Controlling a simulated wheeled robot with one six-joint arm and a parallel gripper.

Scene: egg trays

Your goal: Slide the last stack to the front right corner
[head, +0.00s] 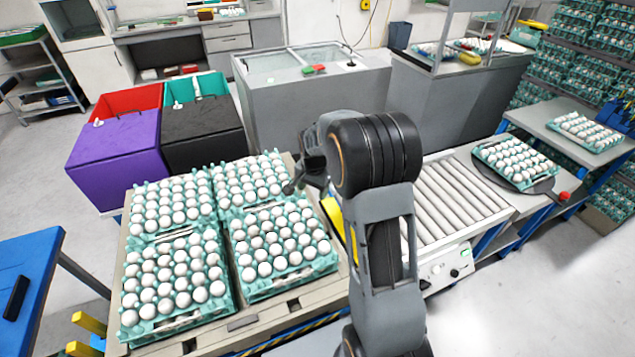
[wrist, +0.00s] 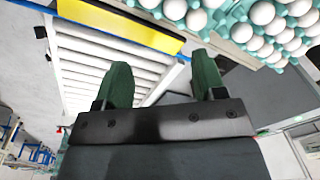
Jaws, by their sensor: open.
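Four teal egg trays of white eggs stand in a two-by-two block on a beige platform (head: 243,322): back left (head: 140,187), back right (head: 283,157), front left (head: 128,318) and front right (head: 333,262). Which one is the last stack I cannot tell. My gripper (head: 293,187) is at the right edge of the back right stack, partly hidden by my arm. In the wrist view, its two green fingers (wrist: 163,82) are apart with nothing between them. Teal tray edges and eggs (wrist: 243,30) show beyond the fingers at the top right.
A roller conveyor (head: 455,198) lies right of the platform, with a yellow strip (wrist: 120,25) beside it. An egg tray (head: 515,163) sits on a dark round plate at the right. Purple (head: 118,165) and black (head: 203,135) bins stand behind the platform.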

